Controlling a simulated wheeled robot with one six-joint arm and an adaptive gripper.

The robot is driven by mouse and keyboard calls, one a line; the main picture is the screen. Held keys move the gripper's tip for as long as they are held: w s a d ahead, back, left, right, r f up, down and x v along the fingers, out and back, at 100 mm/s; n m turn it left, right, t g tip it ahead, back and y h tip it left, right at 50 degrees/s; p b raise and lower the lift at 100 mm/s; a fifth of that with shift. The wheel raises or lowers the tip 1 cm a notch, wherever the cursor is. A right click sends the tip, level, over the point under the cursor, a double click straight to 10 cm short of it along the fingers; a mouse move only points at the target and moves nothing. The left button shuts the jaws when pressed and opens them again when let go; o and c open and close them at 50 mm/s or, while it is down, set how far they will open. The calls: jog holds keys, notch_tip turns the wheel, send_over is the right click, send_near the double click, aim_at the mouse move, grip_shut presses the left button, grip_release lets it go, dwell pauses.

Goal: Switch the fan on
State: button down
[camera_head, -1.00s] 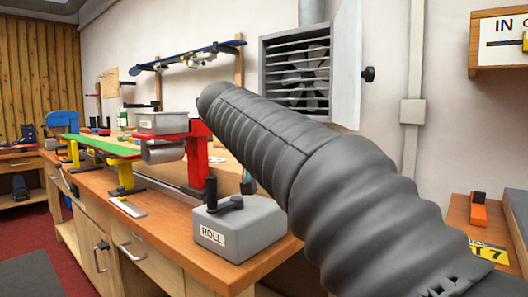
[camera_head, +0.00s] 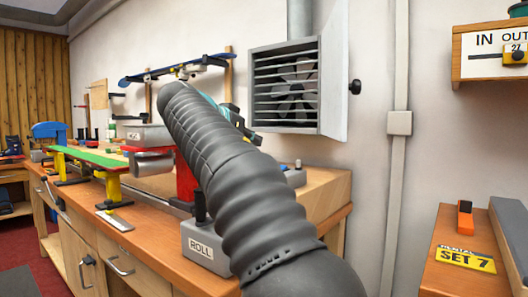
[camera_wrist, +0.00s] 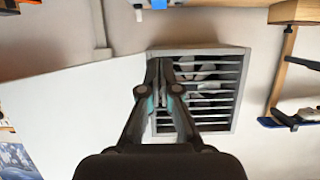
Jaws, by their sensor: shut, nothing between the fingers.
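The fan (camera_head: 298,88) sits in a grey wall housing behind horizontal slats, under a duct. Its pale hinged door (camera_head: 334,75) stands open to the right, with a black knob. The fan's slats also show in the wrist view (camera_wrist: 212,98), which looks upside down. My gripper (camera_wrist: 160,62) is shut and empty, its tips in front of the housing's edge in that picture; contact cannot be told. In the head view my gripper (camera_head: 240,122) is mostly hidden behind my arm. A small grey box with a pale knob (camera_head: 297,172) is partly hidden behind my arm; its use is unclear.
The wooden bench (camera_head: 150,235) holds a grey ROLL box (camera_head: 203,245) with a black handle and a green board (camera_head: 95,159) on yellow stands. An IN/OUT box (camera_head: 490,55) hangs above.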

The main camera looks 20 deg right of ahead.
jog(key=x, duration=0.9)
jog(key=shift+d, duration=0.15)
jog(key=f, duration=0.2)
jog(key=d+f, duration=0.1)
jog(key=shift+w+b, duration=0.3)
jog(key=shift+w, duration=0.05)
jog(key=shift+w+d+f, duration=0.1)
jog(key=shift+d+f, duration=0.1)
jog(key=shift+f, duration=0.15)
